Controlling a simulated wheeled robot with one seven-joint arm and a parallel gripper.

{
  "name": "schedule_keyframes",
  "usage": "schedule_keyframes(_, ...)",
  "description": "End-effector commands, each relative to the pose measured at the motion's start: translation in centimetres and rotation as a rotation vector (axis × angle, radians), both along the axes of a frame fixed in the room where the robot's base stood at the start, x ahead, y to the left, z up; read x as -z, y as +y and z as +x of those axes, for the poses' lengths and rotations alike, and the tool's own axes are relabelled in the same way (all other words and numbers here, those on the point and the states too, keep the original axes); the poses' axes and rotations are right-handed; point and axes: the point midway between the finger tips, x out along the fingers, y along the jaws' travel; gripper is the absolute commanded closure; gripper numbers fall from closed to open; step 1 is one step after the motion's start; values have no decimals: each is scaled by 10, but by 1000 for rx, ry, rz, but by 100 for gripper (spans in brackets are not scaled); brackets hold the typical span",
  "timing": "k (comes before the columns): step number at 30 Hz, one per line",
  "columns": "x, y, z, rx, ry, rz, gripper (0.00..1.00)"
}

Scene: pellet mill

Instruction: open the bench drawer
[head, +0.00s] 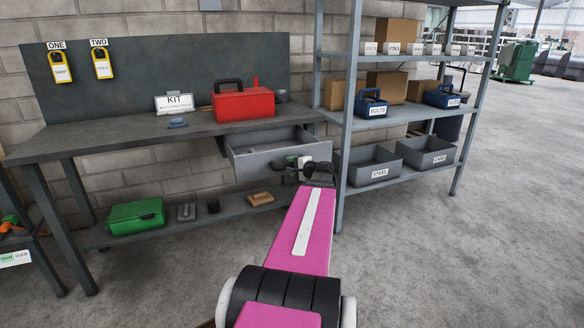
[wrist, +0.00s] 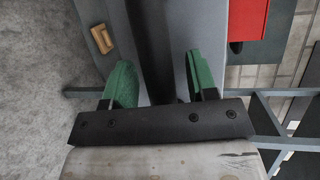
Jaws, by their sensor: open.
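The grey bench drawer (head: 275,154) stands pulled out from under the right end of the bench top, and its inside shows from above in the head view. My gripper (head: 309,167) is at the right part of the drawer front. In the wrist view its two green fingers (wrist: 162,82) are apart, with a dark bar (wrist: 153,45) running between them. The bar looks like the drawer handle, but I cannot tell whether the fingers touch it. My arm hides part of the drawer's lower right front.
The bench top (head: 130,138) bears a red toolbox (head: 243,105) and a KIT sign (head: 175,103). A green case (head: 136,216) and a wooden block (head: 260,199) lie on the lower shelf. A shelf rack (head: 345,150) stands close on the right. Floor at right is clear.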

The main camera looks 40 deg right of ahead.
Motion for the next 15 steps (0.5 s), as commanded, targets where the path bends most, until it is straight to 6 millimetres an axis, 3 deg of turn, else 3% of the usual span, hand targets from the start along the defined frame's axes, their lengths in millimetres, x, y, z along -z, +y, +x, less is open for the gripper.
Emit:
schedule_keyframes(5,-2,-1,-10,2,0,0,47)
schedule_keyframes(15,-13,-11,-70,3,0,-1,47)
